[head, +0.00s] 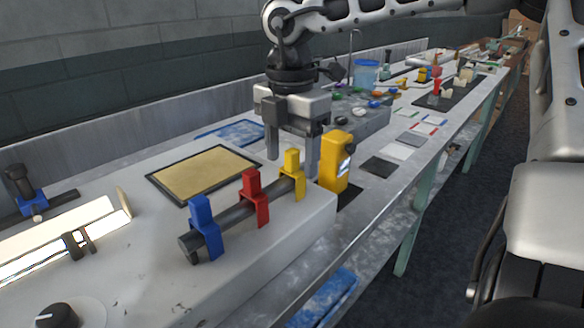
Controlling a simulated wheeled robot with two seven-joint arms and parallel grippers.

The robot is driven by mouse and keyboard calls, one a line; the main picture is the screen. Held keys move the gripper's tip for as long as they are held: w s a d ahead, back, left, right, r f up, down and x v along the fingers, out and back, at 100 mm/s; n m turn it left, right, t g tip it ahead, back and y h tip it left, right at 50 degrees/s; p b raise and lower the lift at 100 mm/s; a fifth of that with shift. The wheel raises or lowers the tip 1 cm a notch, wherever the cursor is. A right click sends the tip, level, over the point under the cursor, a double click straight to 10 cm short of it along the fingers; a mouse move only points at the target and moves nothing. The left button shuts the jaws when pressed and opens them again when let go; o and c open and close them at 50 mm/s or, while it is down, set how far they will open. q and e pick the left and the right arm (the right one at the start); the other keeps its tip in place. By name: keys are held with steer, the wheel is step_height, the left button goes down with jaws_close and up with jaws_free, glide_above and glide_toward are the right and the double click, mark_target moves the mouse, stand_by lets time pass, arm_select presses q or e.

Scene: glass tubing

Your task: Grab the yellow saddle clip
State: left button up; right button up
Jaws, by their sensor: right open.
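The yellow saddle clip (293,184) sits upright on a dark horizontal rod (236,216), at the rod's far right end. A red clip (252,193) and a blue clip (206,232) sit on the same rod to its left. My right gripper (291,162) points down at the yellow clip with its fingers apart. In the picture the clip's upper tab shows between the two fingertips. I cannot tell whether either finger touches it or how far the fingers stand behind it. My left gripper is not in view.
A yellow handheld device (335,162) stands close to the right of the gripper. A tan pad with a dark frame (203,174) lies behind the rod. A grey block with coloured pieces (362,120) is farther back. A black knob (57,316) is at front left.

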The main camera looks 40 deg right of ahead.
steer(key=shift+d+f, duration=0.1)
steer(key=shift+f, duration=1.25)
steer(key=c, duration=1)
steer(key=shift+r, duration=0.1)
steer(key=shift+c, duration=0.2)
